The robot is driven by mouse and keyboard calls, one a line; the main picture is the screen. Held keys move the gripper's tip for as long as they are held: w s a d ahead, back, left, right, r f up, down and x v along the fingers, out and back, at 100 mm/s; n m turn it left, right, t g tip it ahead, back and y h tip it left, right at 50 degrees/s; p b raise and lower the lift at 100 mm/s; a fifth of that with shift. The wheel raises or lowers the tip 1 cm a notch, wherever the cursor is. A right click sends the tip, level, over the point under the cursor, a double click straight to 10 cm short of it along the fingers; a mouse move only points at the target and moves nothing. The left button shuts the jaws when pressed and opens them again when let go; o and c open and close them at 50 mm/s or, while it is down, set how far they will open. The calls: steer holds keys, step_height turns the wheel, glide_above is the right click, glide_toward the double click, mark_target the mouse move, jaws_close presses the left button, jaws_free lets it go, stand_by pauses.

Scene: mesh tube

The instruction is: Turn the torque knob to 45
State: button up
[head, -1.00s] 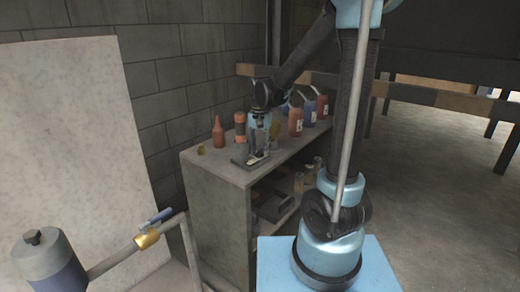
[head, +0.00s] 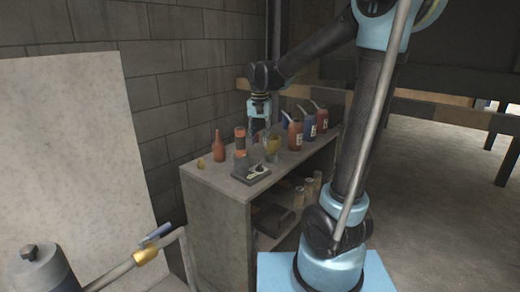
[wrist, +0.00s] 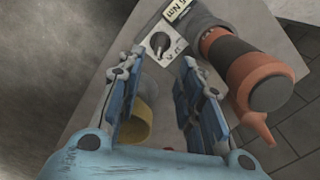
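The torque knob (wrist: 159,42) is a dark knob on a pale dial plate in the wrist view, beyond my fingertips. A label ending in "Nm" (wrist: 178,9) sits beside it; its full reading is cut off. In the head view the knob's small dark base (head: 251,173) lies on the cabinet top, and the knob's setting is too small to read. My gripper (wrist: 163,58) is open, its two blue fingers apart with nothing between the tips. In the head view my gripper (head: 260,118) hangs above the cabinet top, clear of the base.
An orange-and-black cylinder (wrist: 238,60) stands close to the knob. A brown-red bottle (head: 219,148) and a yellow object (wrist: 137,122) are nearby. Several red and blue spouted containers (head: 308,122) stand at the back right of the cabinet (head: 215,205). A wall is behind.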

steer(key=shift+r, duration=0.75)
steer(key=s+d+f+n+t, duration=0.1)
steer(key=s+d+f, duration=0.2)
steer(key=s+d, duration=0.85)
steer(key=s+d+f+n+t, duration=0.1)
steer(key=s+d+f+n, duration=0.1)
steer(key=s+d+f, duration=0.5)
steer(key=s+f, duration=0.4)
steer(key=shift+s+d, duration=0.3)
steer(key=shift+d, duration=0.1)
steer(key=shift+w+f, duration=0.2)
steer(key=shift+w, duration=0.25)
